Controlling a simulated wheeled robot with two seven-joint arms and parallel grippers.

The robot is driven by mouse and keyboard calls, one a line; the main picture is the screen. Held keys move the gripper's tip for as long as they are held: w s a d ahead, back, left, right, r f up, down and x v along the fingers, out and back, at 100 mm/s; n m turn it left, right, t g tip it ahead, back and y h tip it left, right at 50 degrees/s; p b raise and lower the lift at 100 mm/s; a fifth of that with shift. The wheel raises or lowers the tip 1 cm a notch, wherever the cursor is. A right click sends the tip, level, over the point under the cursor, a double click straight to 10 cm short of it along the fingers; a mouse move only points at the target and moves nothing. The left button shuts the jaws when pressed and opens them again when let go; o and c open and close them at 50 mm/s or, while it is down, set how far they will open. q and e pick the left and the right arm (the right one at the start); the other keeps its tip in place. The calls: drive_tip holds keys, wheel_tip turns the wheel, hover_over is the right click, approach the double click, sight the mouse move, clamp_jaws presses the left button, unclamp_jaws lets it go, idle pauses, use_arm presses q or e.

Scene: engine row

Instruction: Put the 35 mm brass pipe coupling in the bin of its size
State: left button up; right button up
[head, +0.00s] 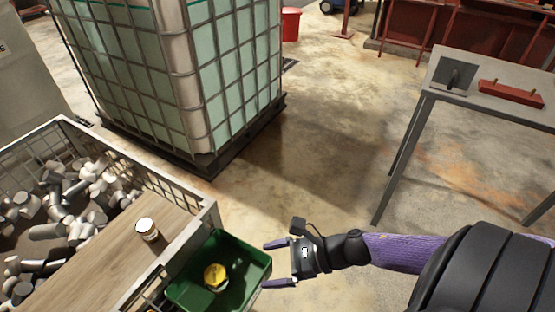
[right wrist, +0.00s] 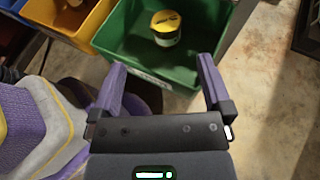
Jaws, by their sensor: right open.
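A green bin (head: 254,262) stands at the end of the wire-sided crate in the head view; it also shows in the right wrist view (right wrist: 122,42) with a white label on its near wall. A short round piece with a yellow top and dark marking (head: 215,275) sits upright inside it, also seen in the right wrist view (right wrist: 166,26). I cannot tell whether this is the brass coupling. My right gripper (head: 265,265) is open and empty, its fingers at the green bin's near edge (right wrist: 162,68). My left gripper is not in view.
A white-topped round piece (head: 147,229) stands on a wooden board (head: 95,262) over a crate of grey pipe pieces (head: 72,187). A yellow bin (right wrist: 100,22) and a blue bin (right wrist: 128,4) adjoin the green one. A caged tank (head: 190,80) stands behind; a grey table (head: 440,82) is right.

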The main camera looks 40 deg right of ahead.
drive_tip(key=s+d+f+m+h, duration=0.35)
drive_tip(key=f+m, duration=0.35)
drive_tip(key=m, duration=0.4)
drive_tip(key=s+d+f+m+h, duration=0.2)
drive_tip(key=d+f+m+h, duration=0.4)
drive_tip(key=m, duration=0.4)
drive_tip(key=s+a+f+m+g, duration=0.2)
drive_tip(key=s+f+m+g, duration=0.1)
drive_tip(key=s+m, duration=0.4)
drive_tip(key=s+a+f+m+g+h, duration=0.1)
drive_tip(key=s+a+f+m+g, duration=0.1)
drive_tip(key=s+f+m, duration=0.3)
drive_tip(key=s+a+f+m+g, duration=0.3)
drive_tip(key=s+f+m+g, duration=0.1)
drive_tip(key=s+m, duration=0.6)
drive_tip(key=s, duration=0.3)
drive_tip(key=shift+s+f, duration=0.25)
drive_tip(key=shift+f, duration=0.05)
